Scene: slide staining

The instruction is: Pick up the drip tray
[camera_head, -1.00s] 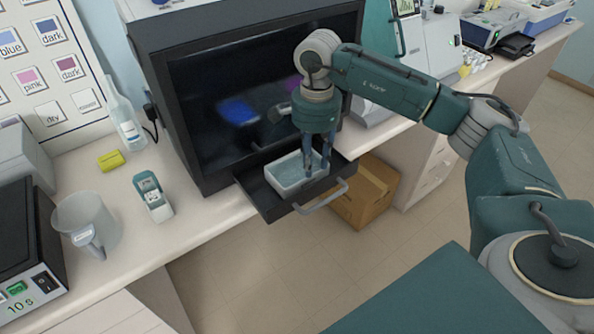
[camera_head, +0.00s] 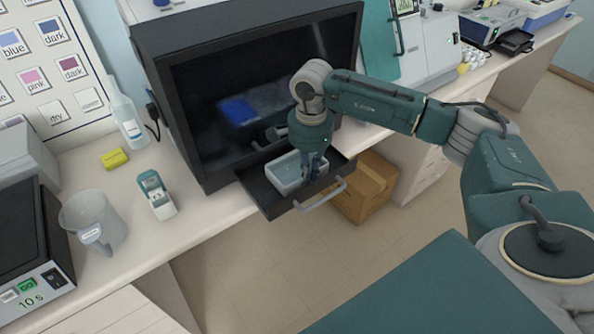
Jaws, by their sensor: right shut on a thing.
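The drip tray (camera_head: 284,184) is a small white rectangular tray with pale bluish liquid or a bluish floor inside. It sits in the pulled-out black drawer (camera_head: 262,194) below the dark screen-fronted cabinet. My right gripper (camera_head: 312,178) points down at the tray's right end. Its fingers are shut on the tray's right wall, and they hide part of that end. The tray looks level and still within the drawer; I cannot tell whether it is lifted off the drawer floor. My left gripper is not in view.
The drawer's grey handle (camera_head: 322,193) sticks out in front of the tray. A cardboard box (camera_head: 368,190) stands on the floor behind it. A beaker (camera_head: 95,222), a small white-and-teal device (camera_head: 157,195) and a yellow block (camera_head: 115,158) are on the left counter.

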